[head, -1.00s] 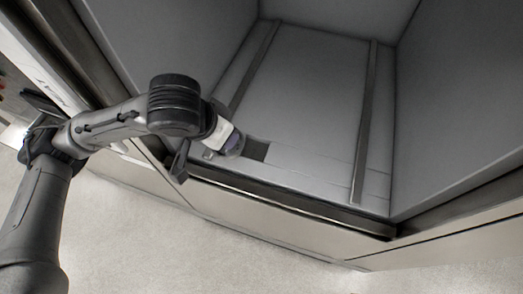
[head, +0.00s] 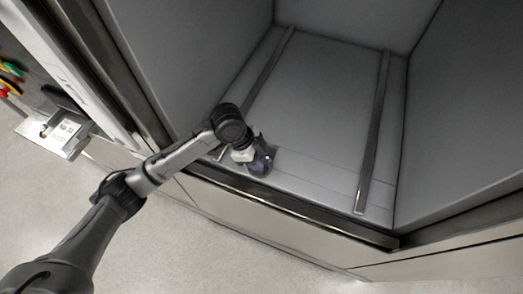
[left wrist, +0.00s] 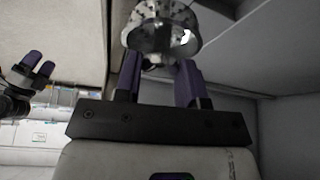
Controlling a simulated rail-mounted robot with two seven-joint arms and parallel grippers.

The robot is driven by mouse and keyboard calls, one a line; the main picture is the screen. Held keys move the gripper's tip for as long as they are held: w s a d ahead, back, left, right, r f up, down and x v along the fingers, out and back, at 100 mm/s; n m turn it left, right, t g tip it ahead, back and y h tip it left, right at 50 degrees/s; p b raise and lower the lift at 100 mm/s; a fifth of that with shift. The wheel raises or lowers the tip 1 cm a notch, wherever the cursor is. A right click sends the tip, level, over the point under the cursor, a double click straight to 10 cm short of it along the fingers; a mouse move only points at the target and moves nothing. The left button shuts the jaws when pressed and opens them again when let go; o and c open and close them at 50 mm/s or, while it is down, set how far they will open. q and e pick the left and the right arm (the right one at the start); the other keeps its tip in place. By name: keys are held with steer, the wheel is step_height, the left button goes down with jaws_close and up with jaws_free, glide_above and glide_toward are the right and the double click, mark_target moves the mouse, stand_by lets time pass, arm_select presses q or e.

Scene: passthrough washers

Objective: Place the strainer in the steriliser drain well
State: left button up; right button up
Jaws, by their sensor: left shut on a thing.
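The strainer (left wrist: 160,28) is a shiny, round metal cup with holes in the left wrist view. My left gripper (left wrist: 160,66) is shut on it, with purple fingers at its near side. In the head view my left gripper (head: 263,161) is low over the front of the steriliser chamber floor (head: 310,95). The strainer cannot be made out there. The drain well is hidden behind the gripper, so I cannot tell whether the strainer is over it or in it. My right gripper (left wrist: 40,66) shows at the left wrist view's left edge, its purple fingers apart and empty.
Two metal rails, left (head: 262,78) and right (head: 374,130), run along the chamber floor. A raised front sill (head: 290,208) and tall side walls bound it. The floor between the rails is clear.

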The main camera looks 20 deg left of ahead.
arm_select(q)
steer(key=shift+w+a+f+b, duration=0.5)
steer(key=shift+w+f+b, duration=0.1)
steer(key=shift+w+f, duration=1)
steer(key=shift+w+a+f+b, duration=0.45)
steer(key=shift+w+f+b, duration=0.15)
steer(key=shift+w+f, duration=1)
steer(key=shift+w+a+f+b, duration=0.5)
steer(key=shift+w+f+b, duration=0.1)
steer(key=shift+w+f, duration=1)
steer(key=shift+s+f, duration=0.1)
steer(key=shift+f, duration=0.05)
steer(key=shift+f, duration=0.1)
steer(key=o, duration=1)
steer(key=shift+c, duration=0.2)
steer(key=w+p+v, duration=0.1)
steer(key=p+v, duration=0.1)
steer(key=v, duration=1)
steer(key=shift+s, duration=0.4)
